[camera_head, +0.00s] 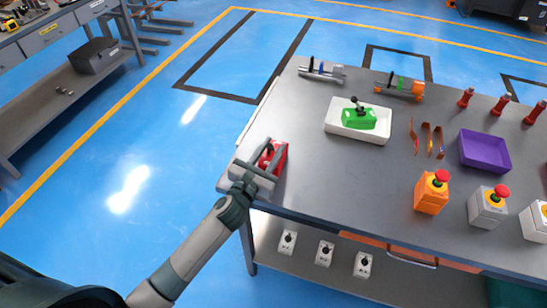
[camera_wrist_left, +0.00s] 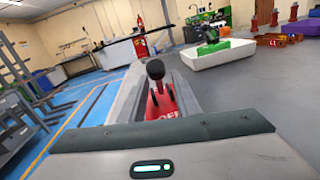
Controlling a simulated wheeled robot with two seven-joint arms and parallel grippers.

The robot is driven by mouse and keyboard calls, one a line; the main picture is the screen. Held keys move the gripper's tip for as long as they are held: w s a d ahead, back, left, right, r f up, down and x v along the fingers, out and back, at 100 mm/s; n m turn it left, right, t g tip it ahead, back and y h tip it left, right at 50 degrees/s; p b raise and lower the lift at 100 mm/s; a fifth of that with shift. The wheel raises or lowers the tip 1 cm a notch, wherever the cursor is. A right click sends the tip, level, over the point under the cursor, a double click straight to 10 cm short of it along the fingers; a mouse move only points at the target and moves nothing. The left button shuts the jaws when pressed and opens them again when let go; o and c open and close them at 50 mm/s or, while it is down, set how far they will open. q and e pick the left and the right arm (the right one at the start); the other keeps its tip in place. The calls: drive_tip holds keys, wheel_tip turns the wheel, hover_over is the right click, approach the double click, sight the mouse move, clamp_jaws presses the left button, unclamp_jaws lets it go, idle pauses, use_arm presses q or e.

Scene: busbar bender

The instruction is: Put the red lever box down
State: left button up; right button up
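The red lever box (camera_head: 280,158) is at the left edge of the grey table, in the head view. My left gripper (camera_head: 270,160) is around it, one finger on each side, and appears shut on it. In the left wrist view the red lever box (camera_wrist_left: 163,103) fills the gap between the two grey fingers, with its black lever knob pointing up. Its underside is hidden, so I cannot tell whether it touches the table. My right gripper is not in view.
A white tray (camera_head: 376,134) holding a green lever box (camera_head: 359,118) stands further in on the table (camera_head: 310,170). Orange (camera_head: 431,196) and grey (camera_head: 486,209) button boxes and a purple bin (camera_head: 486,151) are to the right. The tabletop between the red box and the tray is clear.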

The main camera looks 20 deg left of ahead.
use_arm(q)
drive_tip(key=shift+c, duration=0.6)
clamp_jaws()
idle(0.8)
